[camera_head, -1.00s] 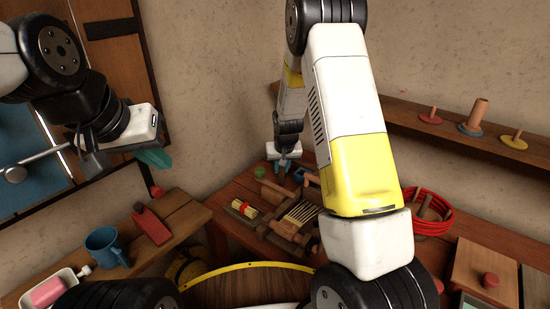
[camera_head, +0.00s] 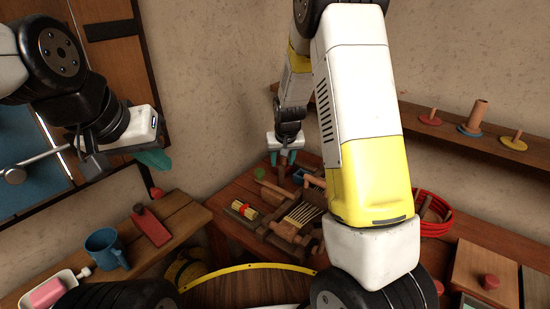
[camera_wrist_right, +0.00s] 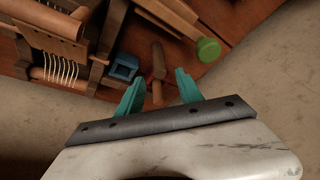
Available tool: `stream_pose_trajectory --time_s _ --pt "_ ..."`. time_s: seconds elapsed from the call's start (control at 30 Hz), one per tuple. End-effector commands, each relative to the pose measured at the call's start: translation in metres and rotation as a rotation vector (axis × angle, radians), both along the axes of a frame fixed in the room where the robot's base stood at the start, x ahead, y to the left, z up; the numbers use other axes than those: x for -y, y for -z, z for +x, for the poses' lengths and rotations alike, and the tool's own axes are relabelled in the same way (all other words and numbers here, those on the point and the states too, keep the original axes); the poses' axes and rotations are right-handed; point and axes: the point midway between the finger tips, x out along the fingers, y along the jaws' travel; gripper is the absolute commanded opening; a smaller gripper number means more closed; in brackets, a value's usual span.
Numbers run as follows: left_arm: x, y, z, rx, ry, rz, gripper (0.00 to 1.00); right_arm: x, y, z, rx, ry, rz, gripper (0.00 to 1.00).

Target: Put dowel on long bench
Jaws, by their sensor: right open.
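A short brown wooden stick (camera_wrist_right: 158,62), which looks like the dowel, lies on the brown wooden bench top (camera_head: 236,196) in the far corner. It shows in the right wrist view between and beyond my open right fingers, and its near end is between the fingertips. My right gripper (camera_head: 283,158) is above the stick in the head view; its two teal fingers (camera_wrist_right: 160,82) are apart with nothing clamped. My left gripper (camera_head: 154,160) hangs at the left above another wooden bench (camera_head: 188,216); its fingers overlap in view. I cannot tell which bench is the long one.
A blue square holder (camera_wrist_right: 124,68) and a green round piece (camera_wrist_right: 208,50) flank the stick. A wooden frame with pale strings (camera_head: 300,213) stands close by. A blue mug (camera_head: 105,248) and a red block (camera_head: 152,227) are on the left bench. Walls bound the corner.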

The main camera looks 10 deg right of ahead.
Motion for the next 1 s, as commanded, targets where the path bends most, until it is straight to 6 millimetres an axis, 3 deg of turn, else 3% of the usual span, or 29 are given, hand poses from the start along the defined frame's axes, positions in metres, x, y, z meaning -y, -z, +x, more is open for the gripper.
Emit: stream_pose_trajectory --time_s 0.1,0.47,0.57,0.67,0.8,1.0 --pt "0.0 0.0 0.0 0.0 0.0 0.0 0.0 -0.001 -0.025 -0.009 0.004 -0.002 0.001 0.43" --pt "0.0 0.0 0.0 0.0 0.0 0.0 0.0 0.001 -0.065 -0.029 0.002 0.003 0.012 0.43" --pt "0.0 0.0 0.0 0.0 0.0 0.0 0.0 0.003 -0.088 -0.045 0.008 0.008 0.047 0.43" --pt "0.0 0.0 0.0 0.0 0.0 0.0 0.0 0.005 -0.122 -0.074 0.022 0.007 0.098 0.43" --pt "0.0 0.0 0.0 0.0 0.0 0.0 0.0 0.008 -0.169 -0.127 0.047 -0.009 0.16 0.43" --pt "0.0 0.0 0.0 0.0 0.0 0.0 0.0 0.011 -0.216 -0.211 0.096 -0.048 0.196 0.43"
